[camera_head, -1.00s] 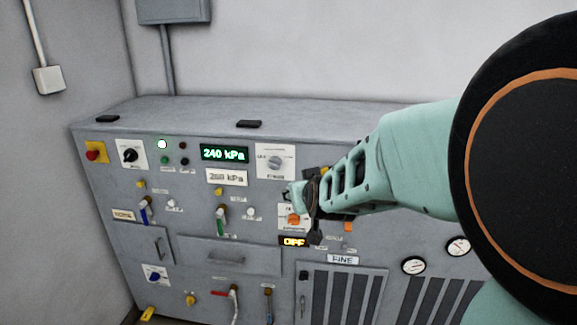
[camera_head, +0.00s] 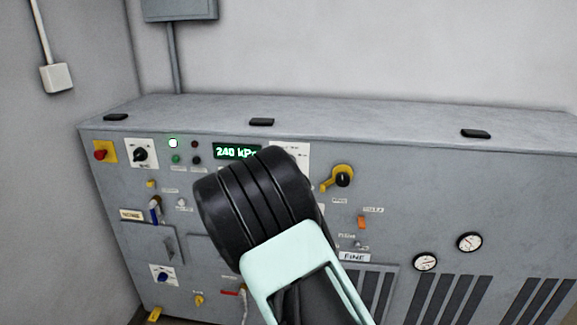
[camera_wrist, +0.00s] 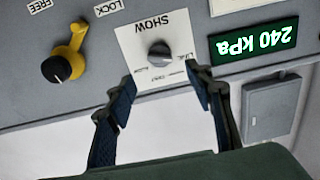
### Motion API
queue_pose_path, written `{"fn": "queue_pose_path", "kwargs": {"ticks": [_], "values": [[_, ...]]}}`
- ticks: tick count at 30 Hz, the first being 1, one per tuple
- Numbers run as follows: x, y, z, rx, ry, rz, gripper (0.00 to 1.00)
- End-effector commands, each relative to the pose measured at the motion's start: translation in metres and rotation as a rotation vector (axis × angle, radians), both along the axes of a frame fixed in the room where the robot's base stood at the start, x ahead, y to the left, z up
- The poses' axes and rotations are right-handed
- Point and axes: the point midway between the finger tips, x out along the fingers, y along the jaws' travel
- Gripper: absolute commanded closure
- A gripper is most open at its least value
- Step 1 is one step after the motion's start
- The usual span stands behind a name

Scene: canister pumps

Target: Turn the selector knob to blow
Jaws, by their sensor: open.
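In the wrist view, which shows the panel upside down, a grey knob (camera_wrist: 160,53) sits on a white plate (camera_wrist: 135,45) marked SHOW, with smaller labels I cannot read surely. No knob marked blow is legible, so I cannot tell which is the selector. My gripper (camera_wrist: 163,82) is open and empty, its two dark fingers pointing at the panel. The fingertips show just below the grey knob in that picture, one to each side, apparently apart from it. In the head view my arm hides the gripper and most of this plate.
A green 240 kPa display (camera_wrist: 254,40) is beside the plate. A yellow lever with a black knob (camera_wrist: 56,68), near FREE and LOCK labels, is on the other side. In the head view, a black knob (camera_head: 140,154), a blue knob (camera_head: 163,275) and gauges (camera_head: 469,242) show.

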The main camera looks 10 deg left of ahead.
Motion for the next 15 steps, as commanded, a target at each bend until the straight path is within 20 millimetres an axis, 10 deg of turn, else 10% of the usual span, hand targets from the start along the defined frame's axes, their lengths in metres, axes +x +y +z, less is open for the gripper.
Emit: {"fn": "queue_pose_path", "kwargs": {"ticks": [15], "values": [[0.079,-0.003,0.001,-0.001,0.002,0.0,0.52]]}}
